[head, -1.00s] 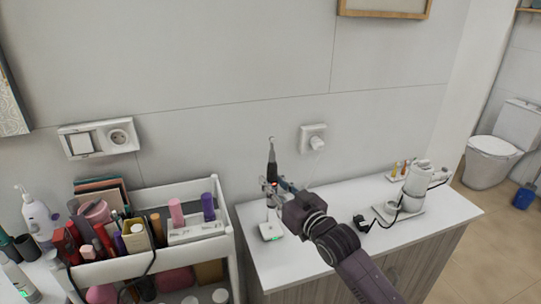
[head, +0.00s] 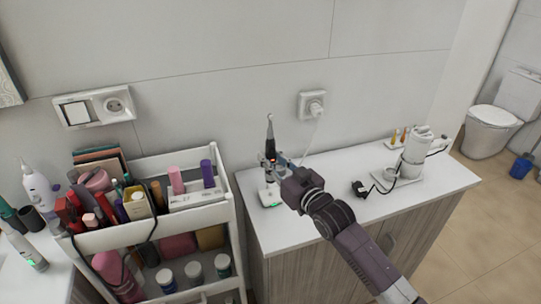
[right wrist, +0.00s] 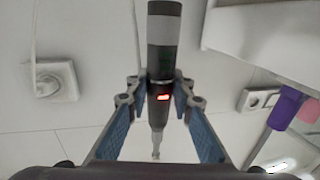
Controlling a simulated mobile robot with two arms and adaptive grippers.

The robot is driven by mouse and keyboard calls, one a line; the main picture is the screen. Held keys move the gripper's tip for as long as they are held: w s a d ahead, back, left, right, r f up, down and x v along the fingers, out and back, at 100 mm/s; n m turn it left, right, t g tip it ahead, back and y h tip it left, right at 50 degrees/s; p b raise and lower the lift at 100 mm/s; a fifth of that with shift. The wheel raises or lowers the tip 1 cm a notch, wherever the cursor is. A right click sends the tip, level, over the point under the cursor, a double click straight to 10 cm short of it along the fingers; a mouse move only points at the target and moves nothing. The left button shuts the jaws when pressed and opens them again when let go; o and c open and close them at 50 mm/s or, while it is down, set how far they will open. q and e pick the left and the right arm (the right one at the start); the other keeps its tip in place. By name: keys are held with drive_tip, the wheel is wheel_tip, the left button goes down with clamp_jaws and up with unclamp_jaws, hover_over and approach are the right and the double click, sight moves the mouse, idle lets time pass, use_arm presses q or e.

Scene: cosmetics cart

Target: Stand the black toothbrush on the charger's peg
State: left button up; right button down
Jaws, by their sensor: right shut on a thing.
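The black toothbrush (head: 270,146) is held about upright over the counter, its thin brush head pointing up. My right gripper (head: 269,160) is shut on its body. In the right wrist view the toothbrush (right wrist: 164,40) runs between the blue-padded fingers (right wrist: 160,92), with a small red light and a grey band on its dark body. The white charger (head: 271,197), with a green light, is on the counter directly below the toothbrush. The toothbrush's lower end and the charger's peg are not clear, so I cannot tell whether they touch. My left gripper is out of view.
A white cart (head: 190,217) full of cosmetics stands left of the counter (head: 320,228). A white appliance (head: 415,150) and a black plug (head: 360,188) are on the counter's right side. A wall socket (head: 312,104) with a cord is behind.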

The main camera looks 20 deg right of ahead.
drive_tip(key=shift+f+b, duration=0.8)
drive_tip(key=shift+f, duration=0.95)
drive_tip(key=shift+p, duration=0.6)
idle(0.3)
drive_tip(key=shift+f+b, duration=0.8)
drive_tip(key=shift+f, duration=0.4)
drive_tip(key=c, duration=1.6)
unclamp_jaws()
drive_tip(key=shift+s+f, duration=0.1)
drive_tip(key=shift+s, duration=0.05)
